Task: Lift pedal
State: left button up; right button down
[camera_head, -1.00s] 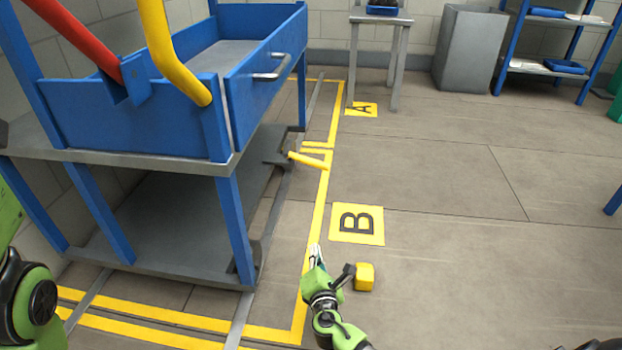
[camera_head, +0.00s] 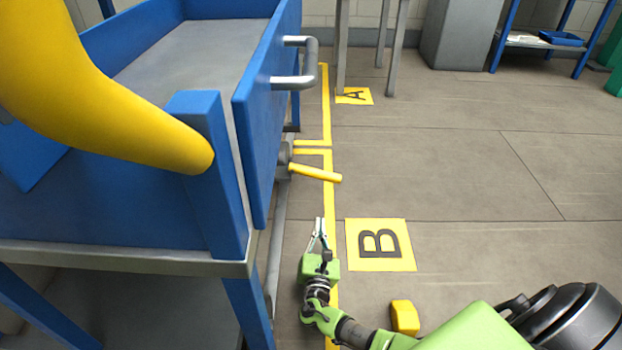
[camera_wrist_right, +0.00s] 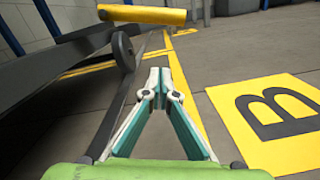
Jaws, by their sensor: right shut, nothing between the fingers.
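The pedal (camera_head: 315,173) is a yellow bar sticking out to the right from the lower side of the blue cart, just above the floor. It also shows at the upper left of the right wrist view (camera_wrist_right: 143,14), on a dark arm beside a wheel. My right gripper (camera_head: 319,222) is below the pedal in the head view, apart from it. In the wrist view its fingertips (camera_wrist_right: 158,73) meet, shut and empty, with the pedal beyond and above them. My left gripper is not in view.
The blue cart (camera_head: 265,120) with a grey handle (camera_head: 315,60) fills the left. Yellow floor lines run beside it. Floor signs B (camera_head: 381,245) and A (camera_head: 354,96) lie to the right. A yellow block (camera_head: 405,317) sits near my right arm. The right floor is open.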

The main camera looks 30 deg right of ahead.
aim_at(317, 174)
jog(key=shift+w, duration=0.1)
dwell(0.3)
jog(key=b+x, duration=0.2)
jog(key=x, duration=0.2)
jog(key=b+x, duration=0.3)
jog(key=x, duration=0.1)
jog(key=shift+w+d+f+b, duration=0.25)
jog(key=shift+w+d+b, duration=0.05)
jog(key=shift+b, duration=0.05)
jog(key=shift+w+d+r, duration=0.15)
jog(key=shift+d+r, duration=0.15)
jog(key=shift+r, duration=0.45)
jog(key=shift+w+d+r, duration=0.2)
jog(key=shift+d+r, duration=0.15)
jog(key=shift+r, duration=0.35)
jog(key=shift+w+d+r, duration=0.15)
jog(key=shift+d+r, duration=0.15)
jog(key=shift+r, duration=0.45)
